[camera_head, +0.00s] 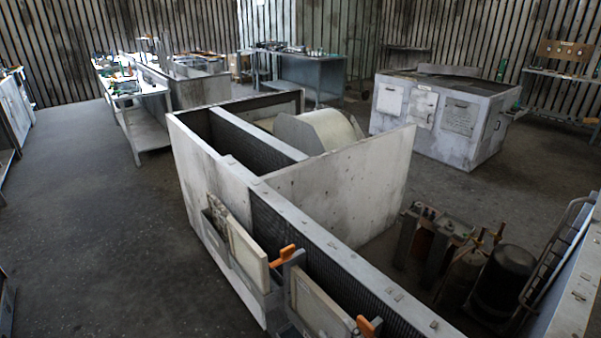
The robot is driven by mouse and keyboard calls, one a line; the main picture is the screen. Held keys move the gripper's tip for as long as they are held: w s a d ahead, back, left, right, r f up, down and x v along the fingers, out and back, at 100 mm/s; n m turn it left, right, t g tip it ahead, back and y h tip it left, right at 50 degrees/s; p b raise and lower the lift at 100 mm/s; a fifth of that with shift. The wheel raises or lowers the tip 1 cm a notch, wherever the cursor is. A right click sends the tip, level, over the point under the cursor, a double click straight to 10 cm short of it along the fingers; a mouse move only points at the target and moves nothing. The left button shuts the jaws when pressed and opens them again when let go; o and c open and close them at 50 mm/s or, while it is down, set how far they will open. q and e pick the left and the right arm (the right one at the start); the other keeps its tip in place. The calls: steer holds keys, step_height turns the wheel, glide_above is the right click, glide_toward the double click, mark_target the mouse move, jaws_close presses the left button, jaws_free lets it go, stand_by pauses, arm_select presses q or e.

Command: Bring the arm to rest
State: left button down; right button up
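The blower housing (290,189) stands in the middle as a large, worn, pale metal casing with an open top. A rounded drum-like blower part (335,130) sits inside its far portion. Along its near side are a dark ribbed panel (330,268), framed flat panels (247,252) and an orange handle-like part (284,256). A second orange part (367,326) shows at the bottom edge. Neither of my grippers is in view, so what they hold cannot be seen.
A second pale metal cabinet (440,118) stands at the back right. Workbenches with tools (134,91) line the back left. Cylinders (503,277) and a metal rack (560,255) crowd the lower right. The dark floor at left (90,230) is mostly clear.

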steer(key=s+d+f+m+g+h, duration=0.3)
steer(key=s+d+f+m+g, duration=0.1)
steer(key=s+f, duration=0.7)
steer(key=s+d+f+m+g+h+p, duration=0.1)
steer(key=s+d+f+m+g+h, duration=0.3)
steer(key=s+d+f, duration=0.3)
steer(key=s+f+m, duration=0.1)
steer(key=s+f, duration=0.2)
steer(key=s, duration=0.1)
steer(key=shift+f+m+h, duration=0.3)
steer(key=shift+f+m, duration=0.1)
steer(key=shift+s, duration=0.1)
